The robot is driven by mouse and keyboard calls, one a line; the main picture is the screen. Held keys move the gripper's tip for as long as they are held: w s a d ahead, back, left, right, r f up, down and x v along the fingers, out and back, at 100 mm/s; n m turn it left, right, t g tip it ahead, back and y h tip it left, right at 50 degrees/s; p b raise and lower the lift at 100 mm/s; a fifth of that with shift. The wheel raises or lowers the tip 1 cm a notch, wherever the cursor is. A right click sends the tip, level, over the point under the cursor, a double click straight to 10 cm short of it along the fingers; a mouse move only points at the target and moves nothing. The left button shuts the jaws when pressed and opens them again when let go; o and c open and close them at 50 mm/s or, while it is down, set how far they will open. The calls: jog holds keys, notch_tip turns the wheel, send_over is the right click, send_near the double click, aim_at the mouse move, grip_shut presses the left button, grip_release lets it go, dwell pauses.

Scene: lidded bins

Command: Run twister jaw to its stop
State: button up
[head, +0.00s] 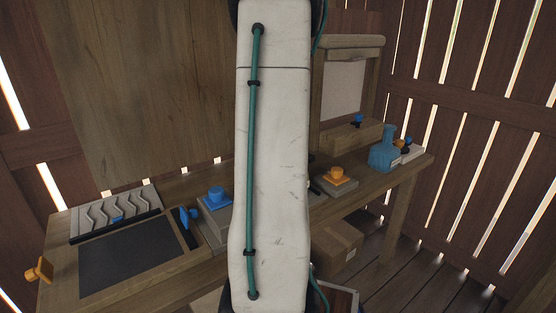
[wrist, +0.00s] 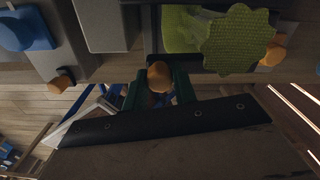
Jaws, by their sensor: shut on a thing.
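In the wrist view my gripper (wrist: 158,84) has its dark green fingers on either side of a rounded orange handle (wrist: 158,72) and is shut on it. Just above the handle is a yellow-green block (wrist: 182,32), partly covered by a green textured disc with a scalloped edge (wrist: 238,40). I cannot tell which of these parts is the twister's jaw, nor how near its stop it is. In the head view my own arm hides the middle of the bench, and the gripper does not show.
On the wooden bench (head: 170,285) in the head view are a blue knob on a grey block (head: 217,194), an orange knob on a base (head: 336,175) and a blue bottle (head: 384,152). A dark panel (head: 135,255) lies at left. A cardboard box (head: 337,246) sits below.

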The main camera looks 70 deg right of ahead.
jog(key=shift+w, duration=0.1)
dwell(0.3)
jog(key=o, duration=1)
notch_tip(320, 180, up, 8)
jog(key=shift+f, duration=0.1)
